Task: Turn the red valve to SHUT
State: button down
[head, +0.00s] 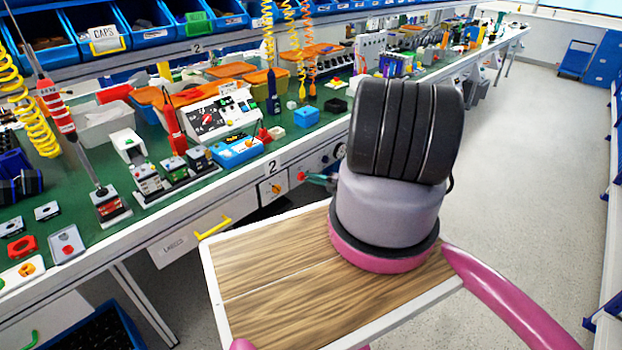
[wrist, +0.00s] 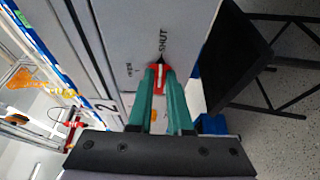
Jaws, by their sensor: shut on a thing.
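The red valve (wrist: 160,75) sits on a pale panel between my green fingertips in the wrist view. A white line runs along it and points up toward the word SHUT, roughly in line with it. The word OPEN lies to its left. My gripper (wrist: 159,82) is shut on the red valve, one finger on each side. In the head view the red valve (head: 300,176) shows small on the bench front, with my green gripper fingers (head: 320,179) against it from the right. My arm hides much of that area.
A drawer with a yellow handle (head: 213,228) is further left. The bench top (head: 180,190) is crowded. Open floor (head: 530,130) lies to the right.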

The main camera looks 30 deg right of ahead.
dwell(0.3)
jog(key=c, duration=0.8)
grip_release()
jog(key=shift+c, duration=0.2)
jog(key=v, duration=1.1)
jog(key=shift+w+f, duration=0.1)
